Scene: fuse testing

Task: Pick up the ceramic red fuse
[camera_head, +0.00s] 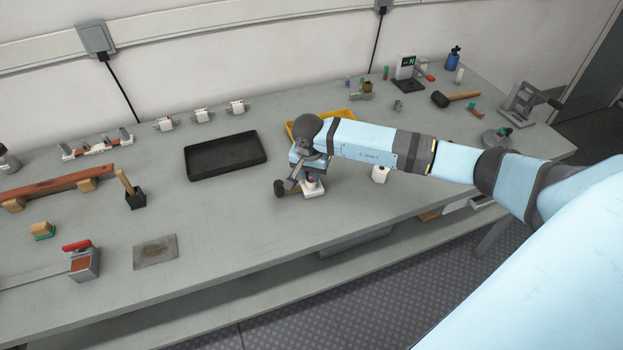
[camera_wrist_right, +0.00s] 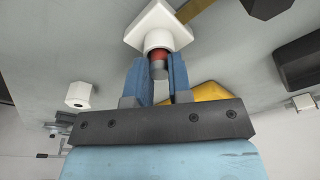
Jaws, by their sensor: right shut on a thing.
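The ceramic red fuse (camera_wrist_right: 158,57) shows in the right wrist view as a red band with a grey metal end, upright between the two blue fingers. My right gripper (camera_wrist_right: 160,66) is shut on it. The fuse's other end meets a white square-based holder (camera_wrist_right: 157,27); I cannot tell whether it is seated in it or just clear. In the head view the right gripper (camera_head: 311,178) points down over this white holder (camera_head: 313,193) near the bench's front middle, and the fuse is mostly hidden by the gripper. My left gripper is not in view.
A black tray (camera_head: 187,163) lies left of the right gripper. A yellow tray (camera_head: 292,127) is partly hidden behind my right arm. A white block (camera_head: 380,174) stands just right of the gripper.

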